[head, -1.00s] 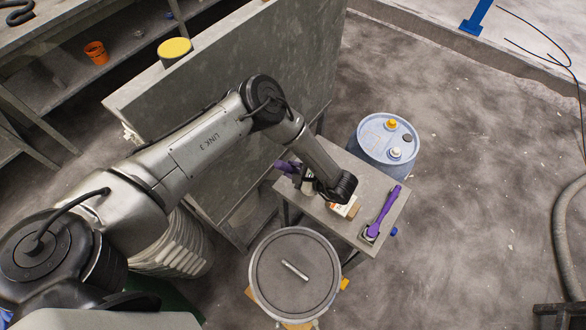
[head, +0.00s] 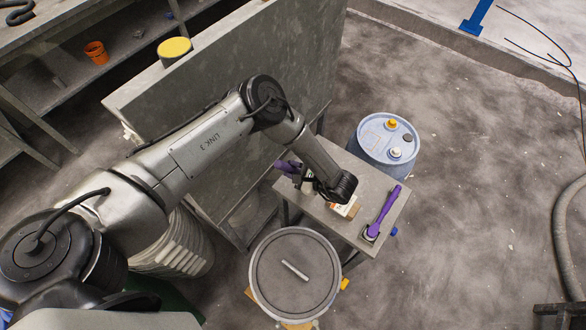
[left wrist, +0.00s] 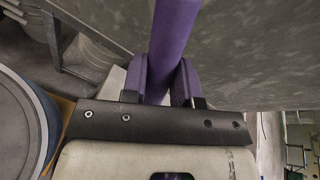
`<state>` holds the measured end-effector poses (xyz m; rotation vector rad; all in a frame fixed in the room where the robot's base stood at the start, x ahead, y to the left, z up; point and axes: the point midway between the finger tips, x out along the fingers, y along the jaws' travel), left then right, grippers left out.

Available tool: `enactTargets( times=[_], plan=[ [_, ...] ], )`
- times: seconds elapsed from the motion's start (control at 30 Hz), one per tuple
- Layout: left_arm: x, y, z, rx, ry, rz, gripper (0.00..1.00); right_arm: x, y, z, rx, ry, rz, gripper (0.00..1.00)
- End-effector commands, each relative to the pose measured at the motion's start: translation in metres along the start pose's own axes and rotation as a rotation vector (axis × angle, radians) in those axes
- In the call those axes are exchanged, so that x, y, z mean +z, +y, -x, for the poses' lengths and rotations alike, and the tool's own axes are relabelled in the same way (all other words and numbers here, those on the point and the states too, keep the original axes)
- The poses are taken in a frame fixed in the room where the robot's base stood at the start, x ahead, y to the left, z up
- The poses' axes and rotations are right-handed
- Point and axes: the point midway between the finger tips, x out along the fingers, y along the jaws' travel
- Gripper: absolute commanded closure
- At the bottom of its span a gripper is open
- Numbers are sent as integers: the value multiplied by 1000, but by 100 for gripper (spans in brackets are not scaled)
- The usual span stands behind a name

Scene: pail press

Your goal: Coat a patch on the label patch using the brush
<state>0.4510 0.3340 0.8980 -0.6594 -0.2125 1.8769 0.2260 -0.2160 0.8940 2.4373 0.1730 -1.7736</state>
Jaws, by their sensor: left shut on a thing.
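My left gripper (head: 291,168) is over the back left part of the small grey table, close to the grey upright panel. In the left wrist view, its two purple finger pads (left wrist: 163,82) are closed on a round purple handle (left wrist: 175,30). The handle's far end runs out of that view, so its working end is hidden. A purple brush (head: 384,210) with a dark and pale head lies on the right side of the table. I cannot make out the label patch for certain. A small white and orange-marked piece (head: 345,207) sits beside my wrist, partly covered by it. My right gripper is not in view.
The small table (head: 357,238) stands between a lidded round drum (head: 275,290) in front and a blue barrel (head: 375,154) behind. The tall grey panel (head: 225,85) closes off the left side. The floor on the right is open, with a hose (head: 560,230) at the edge.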

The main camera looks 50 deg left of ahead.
Motion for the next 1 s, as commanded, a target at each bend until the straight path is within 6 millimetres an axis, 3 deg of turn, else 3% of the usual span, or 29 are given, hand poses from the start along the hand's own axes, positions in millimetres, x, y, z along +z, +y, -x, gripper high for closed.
enactTargets(
  times=[0.37, 1.0],
  plan=[
    [7, -3, 2, 0, 1, -1, 96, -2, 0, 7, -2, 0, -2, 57],
    [48, -26, 20, 0, 0, -1, 96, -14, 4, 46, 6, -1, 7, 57]
  ],
)
